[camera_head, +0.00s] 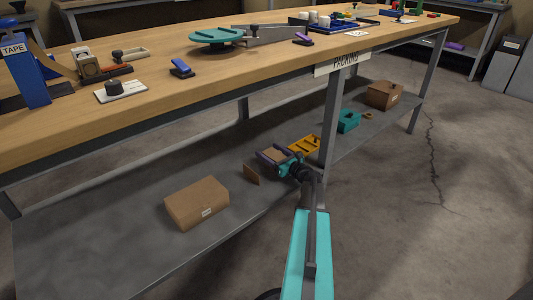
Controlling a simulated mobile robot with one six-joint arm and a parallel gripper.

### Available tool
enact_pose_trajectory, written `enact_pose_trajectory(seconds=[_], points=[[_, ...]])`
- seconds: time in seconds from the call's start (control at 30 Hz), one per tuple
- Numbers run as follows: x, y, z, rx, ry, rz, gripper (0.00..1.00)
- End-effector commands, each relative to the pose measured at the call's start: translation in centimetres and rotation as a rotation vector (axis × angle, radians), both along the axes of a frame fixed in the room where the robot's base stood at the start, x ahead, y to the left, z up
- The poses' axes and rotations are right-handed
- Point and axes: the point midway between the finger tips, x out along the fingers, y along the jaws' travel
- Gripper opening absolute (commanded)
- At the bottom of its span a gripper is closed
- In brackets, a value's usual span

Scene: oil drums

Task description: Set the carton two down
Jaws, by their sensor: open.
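My gripper (268,160) is open over the grey lower shelf (120,235), near the middle leg of the bench. A brown carton (274,154) shows at its jaws, partly hidden by the gripper. I cannot tell whether the jaws touch it. A brown upright piece (252,174) shows just left of and below the jaws; I cannot tell if it belongs to that carton. A larger brown carton (197,203) with a small label lies on the shelf to the left. Another brown carton (384,95) sits on the shelf at the far right. No number is readable on any carton.
A yellow tray (304,145) and a teal item (348,121) are on the shelf right of my gripper. The bench leg (330,125) stands close by. The wooden bench top (170,105) overhangs the shelf. Bare shelf lies around the left carton.

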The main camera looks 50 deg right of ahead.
Motion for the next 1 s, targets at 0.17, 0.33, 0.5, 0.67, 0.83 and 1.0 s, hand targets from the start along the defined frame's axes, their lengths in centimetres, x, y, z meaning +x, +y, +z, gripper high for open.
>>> enact_pose_trajectory(seconds=[0.17,0.33,0.5,0.67,0.83,1.0], points=[[-2.3,0.2,0.3,0.001,0.001,-0.002,0.72],[-5.0,0.4,0.4,0.001,0.001,-0.002,0.72],[-7.7,0.6,0.3,0.000,0.001,-0.002,0.72],[-9.8,0.7,0.2,0.001,0.001,-0.002,0.72],[-11.0,0.8,0.1,0.000,0.000,0.000,0.72],[-11.2,0.8,0.1,0.000,0.000,0.000,0.72]])
